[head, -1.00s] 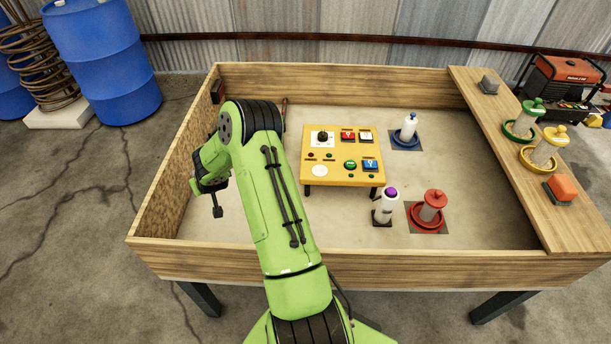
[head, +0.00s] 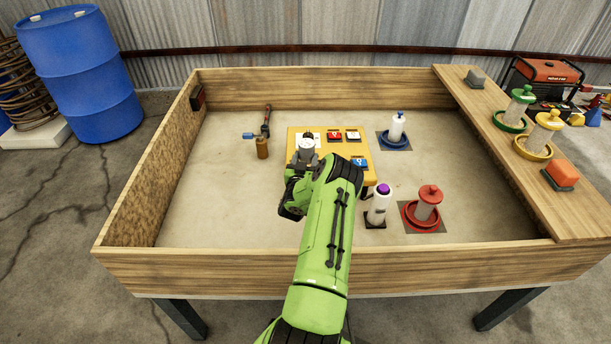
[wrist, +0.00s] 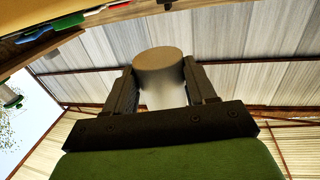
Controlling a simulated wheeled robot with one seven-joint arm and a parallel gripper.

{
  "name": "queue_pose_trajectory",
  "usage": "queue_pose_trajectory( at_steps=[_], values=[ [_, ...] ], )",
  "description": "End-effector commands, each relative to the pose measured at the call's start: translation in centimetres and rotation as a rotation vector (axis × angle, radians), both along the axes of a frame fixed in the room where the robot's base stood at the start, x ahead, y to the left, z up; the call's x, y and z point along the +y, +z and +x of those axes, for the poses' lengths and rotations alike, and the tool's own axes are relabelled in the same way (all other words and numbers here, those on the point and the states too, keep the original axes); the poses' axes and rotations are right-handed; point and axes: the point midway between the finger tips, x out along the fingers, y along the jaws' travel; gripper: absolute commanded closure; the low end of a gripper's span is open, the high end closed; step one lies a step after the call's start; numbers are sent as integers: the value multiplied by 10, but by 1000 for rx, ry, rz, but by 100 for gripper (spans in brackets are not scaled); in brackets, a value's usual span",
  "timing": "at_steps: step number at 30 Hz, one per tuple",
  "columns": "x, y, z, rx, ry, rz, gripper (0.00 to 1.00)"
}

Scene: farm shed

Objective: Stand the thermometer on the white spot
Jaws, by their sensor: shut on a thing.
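My gripper (head: 305,158) is over the left part of the yellow panel (head: 370,179). It is shut on a pale cylindrical thing with a flat grey-tan end, which I take to be the thermometer (wrist: 160,65); in the wrist view it sits between both fingers. In the head view only a small greyish round part of it (head: 307,146) shows above the gripper, close to the panel's black knob. Its tilt and its gap to the panel are unclear. The round white spot on the panel's lower left is hidden behind my gripper and arm.
Red and blue buttons (head: 359,163) are on the panel. A white bottle with a purple cap (head: 379,205) stands close at its right front corner. Red (head: 428,204) and blue (head: 397,130) feeders stand further right.

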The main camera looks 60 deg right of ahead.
Motion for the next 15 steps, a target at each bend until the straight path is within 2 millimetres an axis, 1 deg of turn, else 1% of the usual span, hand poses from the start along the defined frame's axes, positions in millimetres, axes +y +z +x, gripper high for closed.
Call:
queue_pose_trajectory(
  at_steps=[1, 2, 6, 7, 9, 15],
  values=[
    [0, -12, 0, 0, 0, -2, 82],
    [0, -16, 1, 0, 1, -2, 82],
    [0, -46, 1, 1, 1, -1, 82],
    [0, -51, 1, 0, 1, -1, 82],
    [0, -53, 1, -2, 1, -3, 82],
    [0, -51, 1, -2, 1, -3, 82]
  ],
)
